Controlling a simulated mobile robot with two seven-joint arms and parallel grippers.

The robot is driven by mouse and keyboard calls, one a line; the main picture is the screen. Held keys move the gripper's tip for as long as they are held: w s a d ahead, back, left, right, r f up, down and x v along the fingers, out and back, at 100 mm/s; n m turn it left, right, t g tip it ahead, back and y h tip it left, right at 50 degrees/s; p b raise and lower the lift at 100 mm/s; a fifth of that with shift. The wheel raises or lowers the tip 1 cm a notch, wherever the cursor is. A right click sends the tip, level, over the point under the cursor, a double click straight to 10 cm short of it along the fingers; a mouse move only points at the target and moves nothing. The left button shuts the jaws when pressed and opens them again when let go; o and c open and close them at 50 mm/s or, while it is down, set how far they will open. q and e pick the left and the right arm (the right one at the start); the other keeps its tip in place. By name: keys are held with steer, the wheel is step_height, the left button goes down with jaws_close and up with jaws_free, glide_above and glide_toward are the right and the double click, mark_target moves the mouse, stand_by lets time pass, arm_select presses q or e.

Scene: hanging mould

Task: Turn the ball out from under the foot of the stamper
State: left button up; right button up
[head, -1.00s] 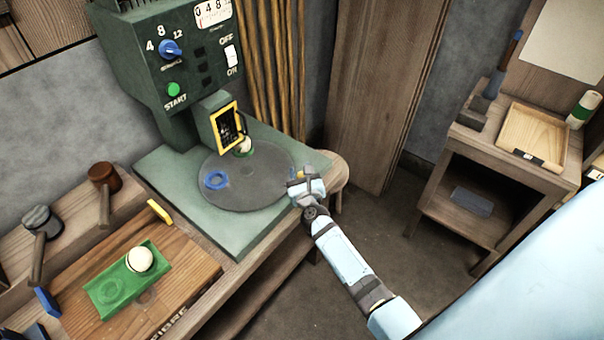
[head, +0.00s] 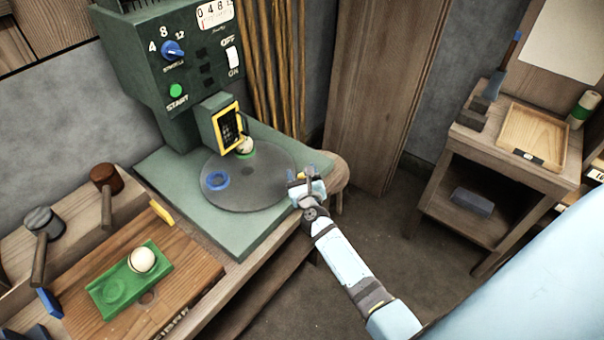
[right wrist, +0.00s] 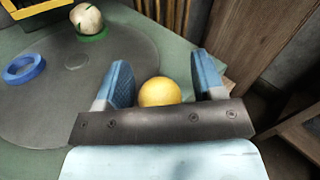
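The ball (head: 246,144), off-white with a dark mark, sits in a green ring on the grey turntable (head: 250,190), at the front of the stamper (head: 170,60) by its yellow-framed opening (head: 226,127). In the right wrist view the ball (right wrist: 86,18) and green ring (right wrist: 92,35) show at the top left. My right gripper (head: 303,176) is at the turntable's right edge. In the right wrist view its blue fingers (right wrist: 160,85) stand open around a yellow knob (right wrist: 160,92), with small gaps on both sides. My left gripper is out of view.
An empty blue ring (head: 215,181) lies on the turntable. At lower left, a green tray (head: 112,290) holds another ball (head: 142,260), with two mallets nearby. A wooden shelf unit (head: 470,160) stands at right. The floor between is free.

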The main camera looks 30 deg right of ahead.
steer(key=v, duration=0.7)
steer(key=shift+s, duration=0.2)
steer(key=shift+a, duration=0.1)
